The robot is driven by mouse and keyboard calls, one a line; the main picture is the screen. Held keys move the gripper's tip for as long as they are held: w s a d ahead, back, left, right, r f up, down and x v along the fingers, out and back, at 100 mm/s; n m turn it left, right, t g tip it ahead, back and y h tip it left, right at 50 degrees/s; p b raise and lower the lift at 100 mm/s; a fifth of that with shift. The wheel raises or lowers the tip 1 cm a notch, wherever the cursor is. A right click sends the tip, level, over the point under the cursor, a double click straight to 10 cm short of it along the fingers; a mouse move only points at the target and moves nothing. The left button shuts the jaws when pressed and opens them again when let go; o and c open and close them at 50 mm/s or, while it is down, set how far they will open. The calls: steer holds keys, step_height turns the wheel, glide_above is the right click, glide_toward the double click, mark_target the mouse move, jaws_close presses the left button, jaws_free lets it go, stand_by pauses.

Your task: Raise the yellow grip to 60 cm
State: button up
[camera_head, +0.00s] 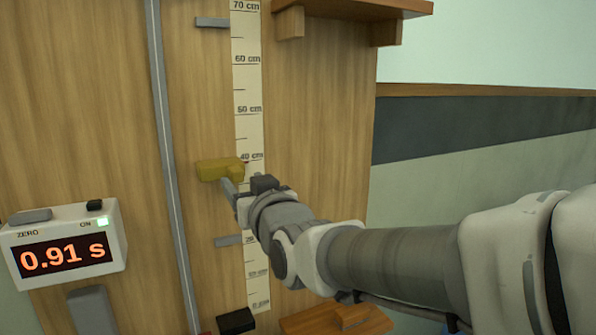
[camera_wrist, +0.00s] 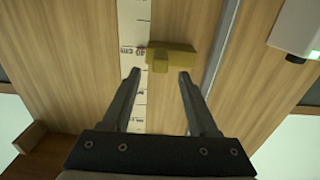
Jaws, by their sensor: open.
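The yellow grip (camera_head: 219,170) is a small block in front of the wooden panel, beside the vertical scale (camera_head: 248,85), a little below the 40 cm mark. In the wrist view the yellow grip (camera_wrist: 172,57) lies ahead of my gripper (camera_wrist: 158,74), with its body across the edge of the scale. My gripper (camera_head: 232,186) is open, its two fingers apart and empty. In the head view the fingertips are at the lower right of the grip, and one finger is partly hidden. Whether a fingertip touches the grip I cannot tell.
A timer (camera_head: 64,250) reading 0.91 s stands at the left. A grey vertical rail (camera_head: 170,140) runs left of the scale. Grey stops (camera_head: 212,22) stick out near 70 cm and lower down (camera_head: 229,240). A wooden shelf (camera_head: 355,8) juts out at the upper right.

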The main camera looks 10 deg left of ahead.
mark_target(238, 177)
steer(key=shift+p+x, duration=0.35)
steer(key=shift+x, duration=1.7)
jaws_close()
